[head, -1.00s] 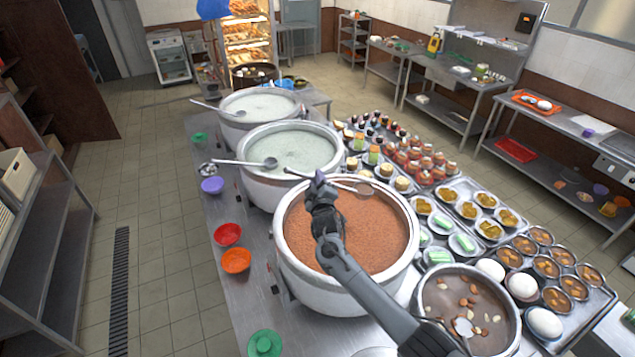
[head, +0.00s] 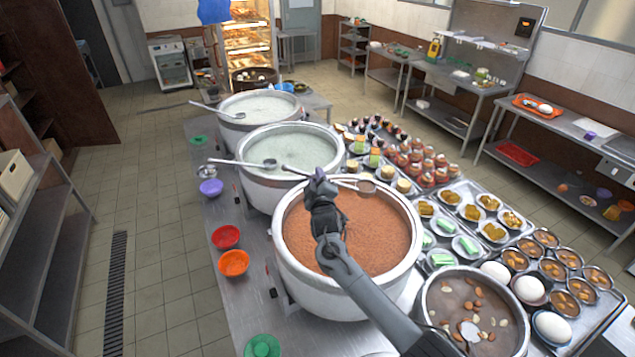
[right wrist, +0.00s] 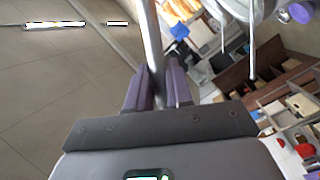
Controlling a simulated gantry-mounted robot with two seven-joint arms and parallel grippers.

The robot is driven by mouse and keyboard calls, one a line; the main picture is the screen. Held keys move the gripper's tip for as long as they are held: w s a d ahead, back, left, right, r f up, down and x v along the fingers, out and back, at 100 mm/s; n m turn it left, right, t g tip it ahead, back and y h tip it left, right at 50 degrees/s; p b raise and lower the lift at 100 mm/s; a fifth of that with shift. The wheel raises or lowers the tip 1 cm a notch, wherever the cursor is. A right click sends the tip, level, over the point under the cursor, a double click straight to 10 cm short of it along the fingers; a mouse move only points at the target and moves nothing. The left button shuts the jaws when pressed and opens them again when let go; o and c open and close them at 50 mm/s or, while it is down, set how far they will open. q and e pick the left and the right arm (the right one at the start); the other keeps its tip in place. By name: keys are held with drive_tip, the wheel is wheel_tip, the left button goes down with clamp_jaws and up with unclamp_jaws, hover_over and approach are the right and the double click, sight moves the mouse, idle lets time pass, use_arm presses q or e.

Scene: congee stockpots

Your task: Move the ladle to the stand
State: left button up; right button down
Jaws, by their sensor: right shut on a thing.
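A metal ladle is held above the far rim of the front pot of reddish-brown congee (head: 347,240). Its handle (head: 294,170) points left and its bowl (head: 366,186) is on the right. My right gripper (head: 319,181) is shut around the handle. In the right wrist view, the handle (right wrist: 151,45) runs up between the purple fingers of the gripper (right wrist: 165,88). I cannot pick out a stand for sure. A small metal piece (head: 207,171) sits at the table's left edge by the middle pot. My left gripper is out of view.
The middle pot (head: 290,150) and far pot (head: 258,107) hold pale congee with ladles across them. Purple (head: 211,188), red (head: 226,237) and orange (head: 233,263) bowls line the left edge. Food trays fill the right side. A nut-filled pot (head: 470,312) stands near my right arm.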

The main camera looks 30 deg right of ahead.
drive_tip(key=w+a+b, duration=0.1)
drive_tip(key=a+b, duration=0.4)
drive_tip(key=a, duration=1.1)
drive_tip(key=f+b, duration=0.4)
drive_tip(key=f, duration=0.1)
drive_tip(key=shift+d+f, duration=0.15)
drive_tip(key=shift+d, duration=0.05)
idle(0.6)
drive_tip(key=shift+f+b, duration=0.2)
drive_tip(key=shift+b, duration=0.1)
drive_tip(key=shift+f, duration=0.45)
